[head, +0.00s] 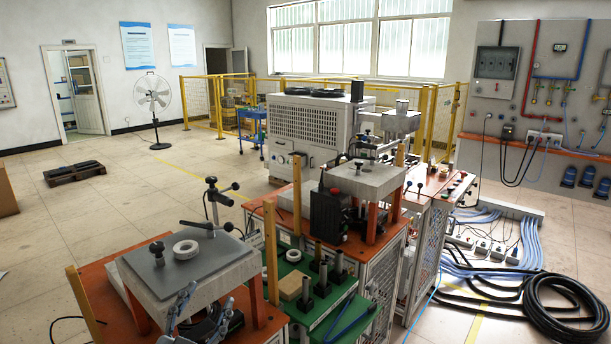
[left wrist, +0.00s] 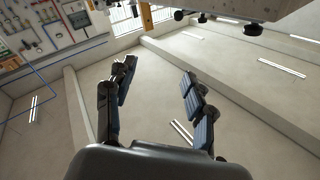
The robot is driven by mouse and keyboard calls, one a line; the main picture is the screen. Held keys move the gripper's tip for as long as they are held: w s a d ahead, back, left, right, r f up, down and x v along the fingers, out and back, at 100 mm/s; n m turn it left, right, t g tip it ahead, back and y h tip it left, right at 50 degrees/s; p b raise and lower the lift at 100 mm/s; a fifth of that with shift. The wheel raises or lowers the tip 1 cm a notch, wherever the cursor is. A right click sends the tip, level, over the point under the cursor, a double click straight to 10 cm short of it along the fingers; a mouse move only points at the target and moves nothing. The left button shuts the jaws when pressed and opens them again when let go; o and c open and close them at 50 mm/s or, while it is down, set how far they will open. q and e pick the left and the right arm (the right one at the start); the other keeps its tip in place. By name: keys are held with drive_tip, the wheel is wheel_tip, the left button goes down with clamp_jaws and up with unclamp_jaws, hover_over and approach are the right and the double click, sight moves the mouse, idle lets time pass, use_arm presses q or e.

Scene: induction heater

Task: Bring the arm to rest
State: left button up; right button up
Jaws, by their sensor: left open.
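My left gripper (head: 207,300) is at the bottom of the head view, in front of the near workstation. In the left wrist view its two fingers (left wrist: 155,78) stand apart with nothing between them. The wrist camera is tilted, showing walls and windows behind the fingers. My right gripper is in neither view.
A white ring (head: 186,250) lies on the grey plate (head: 160,276) of the near workstation. A green rack (head: 335,310) with dark posts stands right of it. A second raised plate (head: 365,182) stands behind. Coiled black hose (head: 565,310) lies on the floor at right.

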use_arm(q)
drive_tip(key=s+a+f+n+g+y, duration=0.15)
drive_tip(key=s+f+g, duration=0.25)
drive_tip(key=f, duration=0.5)
drive_tip(key=s+a+f+n+g+y, duration=0.1)
drive_tip(key=s+a+f+n+g, duration=0.25)
drive_tip(key=f, duration=0.55)
drive_tip(key=s+d+f+g, duration=0.1)
drive_tip(key=s+f+g, duration=0.4)
drive_tip(key=s, duration=0.4)
drive_tip(key=s+f+g, duration=0.3)
drive_tip(key=s+f, duration=0.3)
drive_tip(key=s, duration=0.4)
wheel_tip(320, 180, down, 27)
drive_tip(key=s+g, duration=0.2)
drive_tip(key=s+a+f+m, duration=0.1)
drive_tip(key=s+a+f, duration=0.1)
drive_tip(key=s+f, duration=1.3)
drive_tip(key=shift+s+a+g, duration=0.3)
drive_tip(key=shift+g, duration=0.05)
